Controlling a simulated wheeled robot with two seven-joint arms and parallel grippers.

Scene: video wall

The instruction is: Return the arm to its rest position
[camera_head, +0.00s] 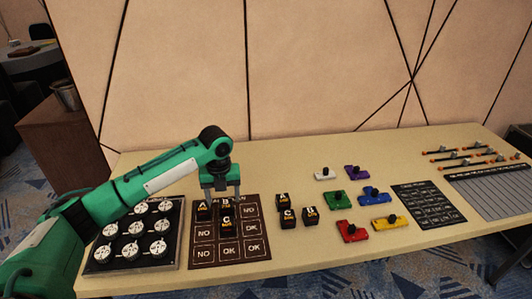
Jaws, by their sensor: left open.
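My left arm comes in from the left, green with black joints, and reaches over the left part of the table (285,262). Its gripper (222,194) points down, open, over the top edge of a dark board (204,262) marked with OK and NO cells. My right gripper is not in view.
A tray of round white pieces (174,259) lies to the left. More lettered blocks (288,218) stand right of the board, then coloured knobbed pieces (353,230), a dark card (430,203) and a striped board (497,190) with thin rods. A wall stands behind the table.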

